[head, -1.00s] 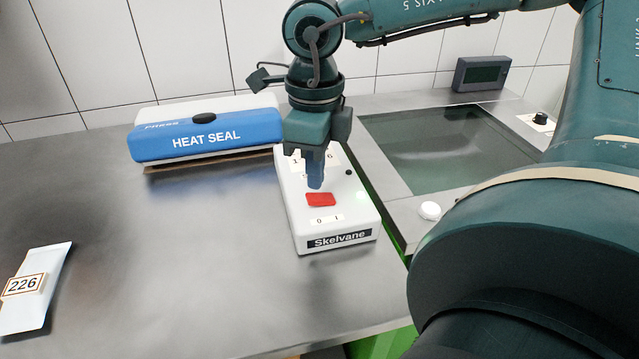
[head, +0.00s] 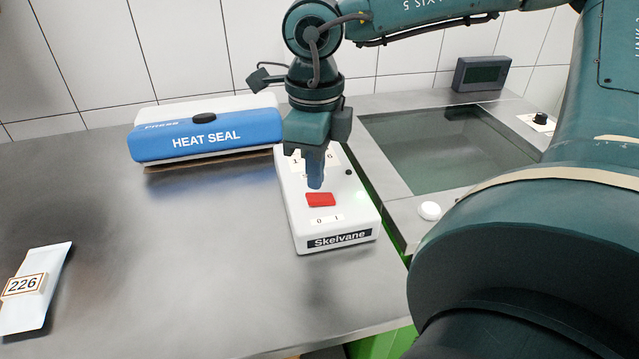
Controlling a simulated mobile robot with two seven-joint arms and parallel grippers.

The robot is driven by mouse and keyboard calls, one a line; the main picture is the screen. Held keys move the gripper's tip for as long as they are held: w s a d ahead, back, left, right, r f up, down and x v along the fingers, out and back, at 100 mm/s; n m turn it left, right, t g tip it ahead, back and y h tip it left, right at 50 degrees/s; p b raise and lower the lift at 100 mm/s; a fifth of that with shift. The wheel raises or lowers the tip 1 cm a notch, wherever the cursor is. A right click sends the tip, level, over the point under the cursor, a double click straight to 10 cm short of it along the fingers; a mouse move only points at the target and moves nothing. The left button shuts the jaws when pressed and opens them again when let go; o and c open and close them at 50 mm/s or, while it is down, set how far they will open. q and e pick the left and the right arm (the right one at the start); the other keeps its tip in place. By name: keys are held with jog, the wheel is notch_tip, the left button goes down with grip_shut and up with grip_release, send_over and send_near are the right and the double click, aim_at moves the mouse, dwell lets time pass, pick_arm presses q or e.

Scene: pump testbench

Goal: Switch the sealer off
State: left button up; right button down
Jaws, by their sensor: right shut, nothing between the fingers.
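The sealer control box (head: 341,222) is white, labelled "Skelvane", and lies on the steel bench. A red rocker switch (head: 320,200) is on its top, with a "0 1" label below it and a faint green glow to its right. My right gripper (head: 315,184) is shut and empty, pointing down just above and behind the red switch. I cannot tell whether its tip touches the switch. The gripper hides part of the box's far markings. The blue and white heat sealer (head: 205,138), marked "HEAT SEAL", stands left of the box. My left gripper is not in view.
A pouch labelled 226 (head: 36,290) lies at the bench's left front. A sunken tank (head: 440,150) is at the right, with a white knob (head: 430,210), a black knob (head: 541,118) and a grey display (head: 481,74) around it. The bench's middle is clear.

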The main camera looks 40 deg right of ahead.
aim_at(316, 197)
jog(key=shift+f+b, duration=1.4)
jog(key=shift+b, duration=0.05)
dwell(0.9)
jog(key=shift+r, duration=0.1)
jog(key=shift+r+p, duration=2.25)
jog(key=shift+r, duration=1.25)
